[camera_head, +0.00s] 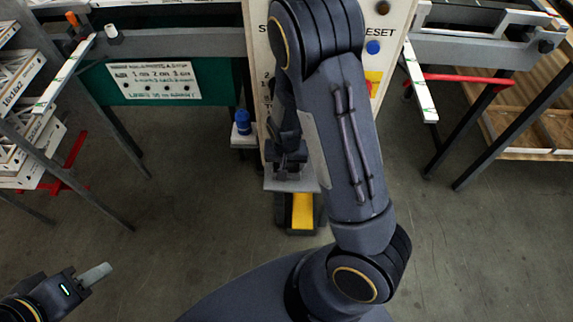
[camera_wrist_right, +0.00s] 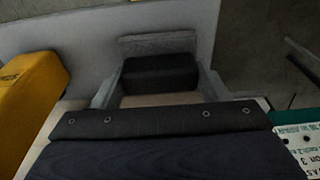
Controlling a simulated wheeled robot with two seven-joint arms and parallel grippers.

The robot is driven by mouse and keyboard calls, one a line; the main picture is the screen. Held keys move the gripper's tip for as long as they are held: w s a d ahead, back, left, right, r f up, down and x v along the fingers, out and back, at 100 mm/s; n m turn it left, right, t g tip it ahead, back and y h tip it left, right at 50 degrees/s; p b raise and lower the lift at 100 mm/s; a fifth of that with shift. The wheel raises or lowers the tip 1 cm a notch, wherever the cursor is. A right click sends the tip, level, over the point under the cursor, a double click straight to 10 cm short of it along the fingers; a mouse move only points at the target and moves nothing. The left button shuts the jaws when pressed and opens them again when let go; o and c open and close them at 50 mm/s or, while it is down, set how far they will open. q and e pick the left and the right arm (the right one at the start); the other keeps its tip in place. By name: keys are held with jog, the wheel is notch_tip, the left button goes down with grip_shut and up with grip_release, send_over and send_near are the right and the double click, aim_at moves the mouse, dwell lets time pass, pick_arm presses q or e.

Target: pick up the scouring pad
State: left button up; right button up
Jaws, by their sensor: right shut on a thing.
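The scouring pad (camera_wrist_right: 160,76) looks like a dark block in the right wrist view, with a grey strip along its far side. My right gripper (camera_wrist_right: 158,88) is shut on it, one light grey finger at each side. In the head view my right gripper (camera_head: 288,158) is near the middle, partly hidden by my own arm, above a small grey shelf (camera_head: 290,186). I cannot tell whether the pad touches a surface. My left gripper (camera_head: 97,273) is at the lower left, far from the pad; its finger opening cannot be made out.
A yellow block (camera_wrist_right: 30,95) stands close on the left in the right wrist view. A blue item (camera_head: 242,122) sits left of the shelf. A pale panel with a blue button (camera_head: 373,47) rises behind my arm. Racks flank both sides; the floor between is clear.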

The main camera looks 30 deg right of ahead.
jog(key=shift+r, duration=0.55)
jog(key=r, duration=0.3)
jog(key=shift+w+a+p, duration=0.2)
jog(key=shift+a+p, duration=0.1)
jog(key=shift+p, duration=0.05)
jog(key=w+a+r, duration=0.2)
jog(key=a+r, duration=0.2)
jog(key=a, duration=0.2)
jog(key=w+a+r, duration=0.3)
jog(key=a+r, duration=0.2)
jog(key=a, duration=0.1)
jog(key=shift+w, duration=0.25)
